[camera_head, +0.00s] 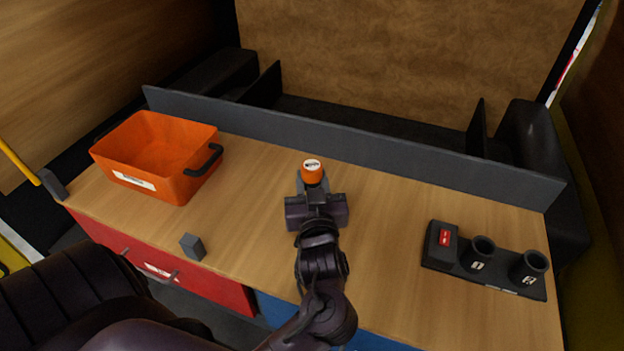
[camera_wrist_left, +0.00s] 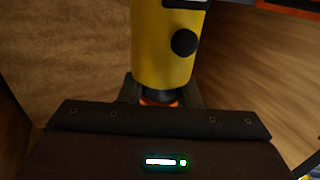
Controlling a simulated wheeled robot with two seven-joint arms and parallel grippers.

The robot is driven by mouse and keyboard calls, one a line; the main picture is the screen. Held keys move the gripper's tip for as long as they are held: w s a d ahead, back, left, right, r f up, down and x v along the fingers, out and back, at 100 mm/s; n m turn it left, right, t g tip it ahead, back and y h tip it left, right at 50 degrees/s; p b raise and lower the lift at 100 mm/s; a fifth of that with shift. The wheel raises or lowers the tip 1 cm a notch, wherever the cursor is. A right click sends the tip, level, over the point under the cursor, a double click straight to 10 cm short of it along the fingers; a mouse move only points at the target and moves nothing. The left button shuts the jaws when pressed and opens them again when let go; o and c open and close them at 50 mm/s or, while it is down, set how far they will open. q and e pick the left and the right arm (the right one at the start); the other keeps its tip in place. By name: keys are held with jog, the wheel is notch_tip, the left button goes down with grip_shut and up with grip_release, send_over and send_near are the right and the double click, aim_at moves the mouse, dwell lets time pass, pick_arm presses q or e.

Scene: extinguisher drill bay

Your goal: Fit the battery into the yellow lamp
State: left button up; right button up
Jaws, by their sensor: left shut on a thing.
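My left gripper (camera_head: 312,186) is shut on an upright-looking piece with an orange end and a white label (camera_head: 312,167), over the middle of the table. In the left wrist view a yellow lamp body (camera_wrist_left: 165,45) with a round black knob stands at the fingers, with an orange band (camera_wrist_left: 160,98) between them. In the head view the yellow part is hidden by the gripper. Whether the lamp's base touches the table cannot be told. No battery can be surely identified. My right gripper is not in view.
An orange bin (camera_head: 128,181) stands at the left of the wooden table (camera_head: 390,195). A small grey block (camera_head: 193,247) lies near the front edge. A black holder with two cups (camera_head: 484,265) and a red label stands at the right. A grey rail (camera_head: 390,147) runs along the back.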

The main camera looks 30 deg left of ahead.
pick_arm(q)
jog(key=shift+f, duration=0.15)
jog(key=o, duration=1.2)
jog(key=shift+c, duration=0.2)
jog(key=shift+s, duration=0.1)
jog(key=p+v, duration=0.2)
jog(key=v, duration=0.5)
jog(key=shift+s+d, duration=0.25)
